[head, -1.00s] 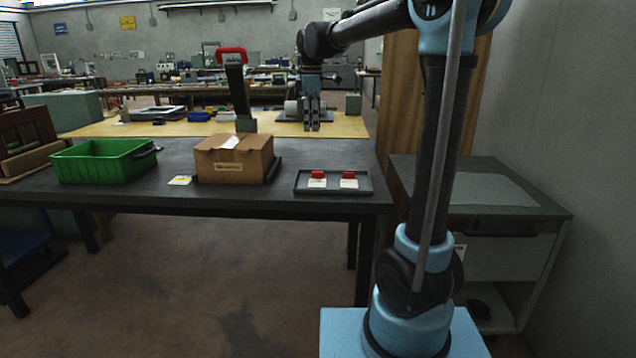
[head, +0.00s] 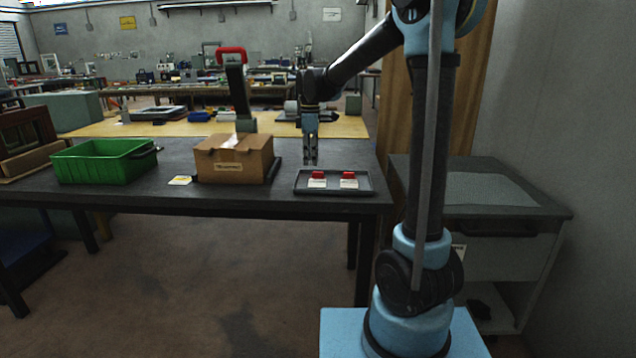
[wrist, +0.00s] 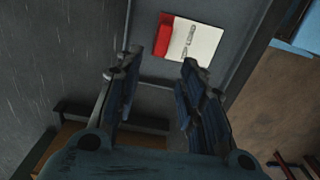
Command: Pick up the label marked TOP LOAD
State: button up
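Two white labels with red tabs lie side by side on the dark tray (head: 333,190): a left label (head: 317,182) and a right label (head: 348,182). Their print is too small to read, so I cannot tell which says TOP LOAD. My gripper (head: 310,163) points down above the tray's back edge, near the left label. In the wrist view my gripper (wrist: 160,61) is open with nothing between its fingers. One label (wrist: 196,43) lies beyond the fingertips there, its red tab at its left. The other label is out of that view.
A cardboard box (head: 233,168) stands left of the tray, with a green bin (head: 105,166) farther left. A small pale card (head: 180,180) lies between them. A red-handled upright tool (head: 236,90) stands behind the box. The dark table (head: 340,207) ends just right of the tray.

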aim_at(317, 179)
jog(key=shift+w+d+f, duration=0.1)
jog(key=shift+d+f, duration=0.1)
jog(key=shift+f, duration=1.1)
jog(key=shift+d+f, duration=0.2)
jog(key=shift+f, duration=1.1)
grip_shut()
